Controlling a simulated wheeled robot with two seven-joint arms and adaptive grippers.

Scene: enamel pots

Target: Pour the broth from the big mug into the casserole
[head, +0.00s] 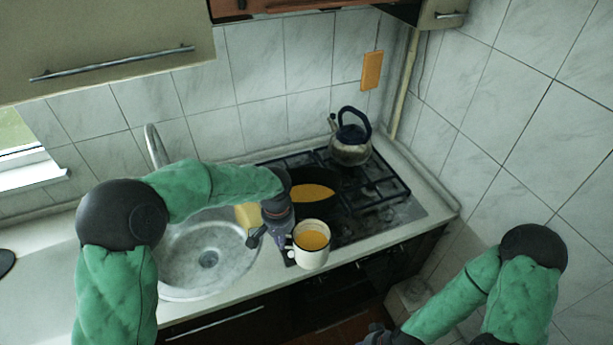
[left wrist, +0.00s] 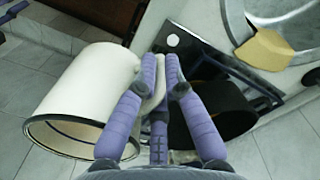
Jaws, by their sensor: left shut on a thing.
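The big mug (head: 311,257), white with a dark rim, holds orange broth and looks about upright in the head view. My left gripper (head: 284,240) is shut on its handle at the mug's left side. In the left wrist view, the purple fingers (left wrist: 160,85) close on the handle beside the white mug wall (left wrist: 85,90). The casserole (head: 343,207) is dark and stands on the hob just behind the mug, with an orange surface inside. It also shows in the left wrist view (left wrist: 220,115). My right gripper (head: 376,335) is at the bottom edge, its fingers unclear.
A kettle (head: 350,148) with a dark handle stands at the back of the black gas hob (head: 392,200). A round sink (head: 190,268) with a tap (head: 155,147) is to the left. A yellow sponge-like thing (head: 246,216) lies by the sink. Tiled walls close off the back and right.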

